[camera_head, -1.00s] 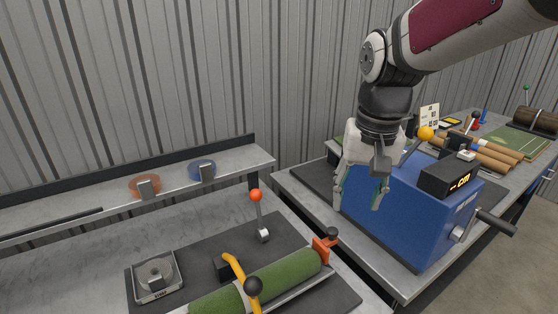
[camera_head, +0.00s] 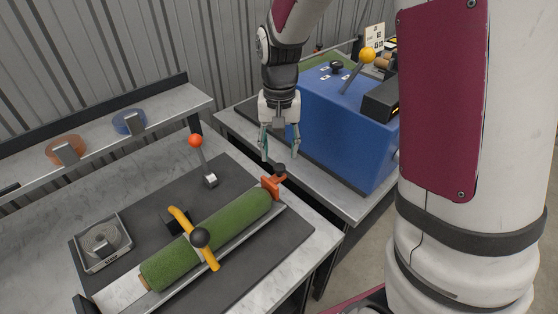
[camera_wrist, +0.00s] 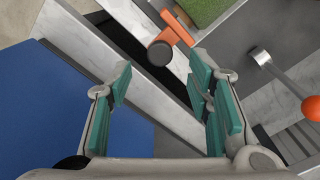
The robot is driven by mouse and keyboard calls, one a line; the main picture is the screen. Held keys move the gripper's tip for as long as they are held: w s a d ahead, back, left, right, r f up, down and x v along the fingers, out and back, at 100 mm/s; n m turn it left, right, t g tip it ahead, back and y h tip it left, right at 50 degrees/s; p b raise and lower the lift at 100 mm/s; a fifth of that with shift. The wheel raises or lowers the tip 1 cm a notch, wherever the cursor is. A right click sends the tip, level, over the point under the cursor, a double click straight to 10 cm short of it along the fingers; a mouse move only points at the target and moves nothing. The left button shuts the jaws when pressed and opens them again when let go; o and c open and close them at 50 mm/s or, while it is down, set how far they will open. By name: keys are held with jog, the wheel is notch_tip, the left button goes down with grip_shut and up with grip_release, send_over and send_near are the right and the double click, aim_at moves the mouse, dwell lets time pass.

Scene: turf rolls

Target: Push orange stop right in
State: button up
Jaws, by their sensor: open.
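The orange stop (camera_head: 270,187) with a dark round knob (camera_head: 279,169) stands at the right end of the trough, close to the end of the green turf roll (camera_head: 205,241). In the wrist view the orange stop (camera_wrist: 178,28) and its dark knob (camera_wrist: 160,53) show at upper middle, beyond the fingertips. My gripper (camera_head: 280,150) points down, above and just behind the stop, near the gap between the two tables. It is open and empty, its teal finger pads (camera_wrist: 165,95) apart. I see no contact with the stop.
A yellow clamp arm (camera_head: 184,222) with a black ball crosses the roll. An orange-tipped lever (camera_head: 196,142) stands behind the trough. A blue machine (camera_head: 342,130) stands right of my gripper. A shelf (camera_head: 92,153) holds tape rolls.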

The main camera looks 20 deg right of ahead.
aim_at(279, 166)
jog(key=shift+f, duration=2.45)
grip_shut()
